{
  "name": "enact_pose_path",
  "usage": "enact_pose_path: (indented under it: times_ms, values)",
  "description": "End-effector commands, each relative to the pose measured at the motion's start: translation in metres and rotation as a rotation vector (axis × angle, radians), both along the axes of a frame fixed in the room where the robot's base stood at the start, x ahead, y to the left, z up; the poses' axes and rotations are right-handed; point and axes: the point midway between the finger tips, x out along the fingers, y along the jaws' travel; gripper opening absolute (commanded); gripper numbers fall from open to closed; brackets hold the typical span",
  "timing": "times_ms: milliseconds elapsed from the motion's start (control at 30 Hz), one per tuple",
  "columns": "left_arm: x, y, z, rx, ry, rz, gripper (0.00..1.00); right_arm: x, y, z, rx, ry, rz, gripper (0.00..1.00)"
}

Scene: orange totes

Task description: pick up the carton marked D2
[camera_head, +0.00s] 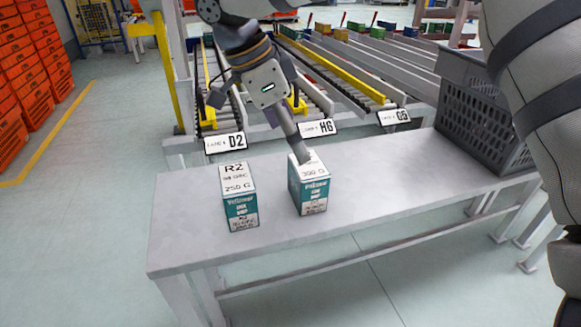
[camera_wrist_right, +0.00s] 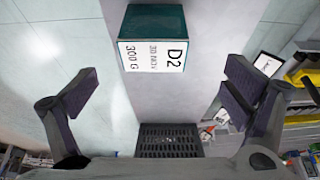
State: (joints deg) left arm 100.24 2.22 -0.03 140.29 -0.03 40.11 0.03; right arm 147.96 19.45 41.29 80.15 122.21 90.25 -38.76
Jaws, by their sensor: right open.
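The carton marked D2 (camera_head: 311,190) is a teal box with a white printed top. It stands upright on the grey bench (camera_head: 400,190). In the head view my arm covers part of its top, and only "300 G" reads there. In the right wrist view its top (camera_wrist_right: 156,54) shows "D2" and "300 G". My right gripper (camera_head: 268,90) hangs over the bench near this carton. Its two fingers (camera_wrist_right: 160,95) are spread wide with nothing between them, and the carton lies ahead of the gap. My left gripper is not in view.
A similar carton marked R2 (camera_head: 239,196) stands to the left on the bench. A dark grey crate (camera_head: 483,115) sits at the bench's right end. Roller lanes with signs D2 (camera_head: 226,143), H6 (camera_head: 318,128) and another (camera_head: 394,117) lie behind. Orange totes (camera_head: 22,70) stand far left.

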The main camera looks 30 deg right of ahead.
Motion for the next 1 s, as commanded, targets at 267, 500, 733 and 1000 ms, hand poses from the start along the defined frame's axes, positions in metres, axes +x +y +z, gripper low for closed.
enact_pose_path:
  times_ms: [267, 500, 733, 1000]
  values:
    - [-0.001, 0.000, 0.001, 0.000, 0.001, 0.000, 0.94, -0.006, -0.020, -0.049, 0.000, 0.002, 0.000, 0.94]
    - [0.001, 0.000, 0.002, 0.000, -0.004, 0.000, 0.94, -0.009, -0.037, -0.088, -0.002, 0.003, -0.001, 0.94]
    - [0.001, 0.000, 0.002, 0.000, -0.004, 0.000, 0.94, -0.009, -0.042, -0.099, -0.002, -0.001, -0.001, 0.94]
    - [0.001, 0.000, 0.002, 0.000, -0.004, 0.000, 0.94, -0.009, -0.042, -0.098, -0.002, 0.000, -0.001, 0.51]
